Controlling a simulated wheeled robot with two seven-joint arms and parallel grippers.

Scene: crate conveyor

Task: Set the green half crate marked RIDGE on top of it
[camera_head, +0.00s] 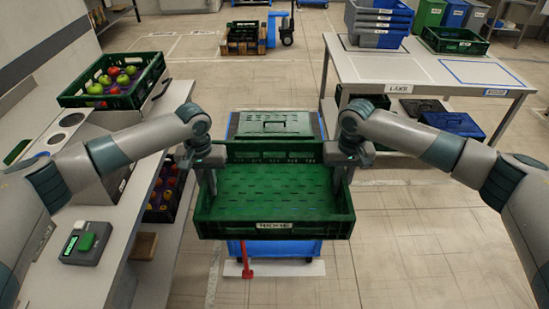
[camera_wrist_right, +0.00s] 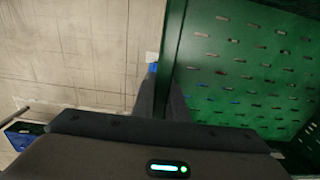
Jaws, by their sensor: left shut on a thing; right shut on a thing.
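The green half crate (camera_head: 273,224) has a RIDGE label on its near wall. It is empty, with a slotted floor, and looks about level in front of me. My left gripper (camera_head: 207,175) is shut on its left wall and my right gripper (camera_head: 345,168) is shut on its right wall. The right wrist view shows the right fingers (camera_wrist_right: 164,98) at the wall of the crate (camera_wrist_right: 240,70). Behind and partly below it is a dark green lidded thing with a handle (camera_head: 276,124), over a blue base (camera_head: 280,248). The crate hides most of what lies between.
A left counter (camera_head: 115,240) carries a green crate of apples (camera_head: 75,100) and a grey device (camera_head: 84,244). A white table (camera_head: 400,68) at the right back holds stacked grey-blue crates (camera_head: 352,22) and a green crate (camera_head: 428,38). A red lever (camera_head: 246,262) is at the blue base. Floor at right is clear.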

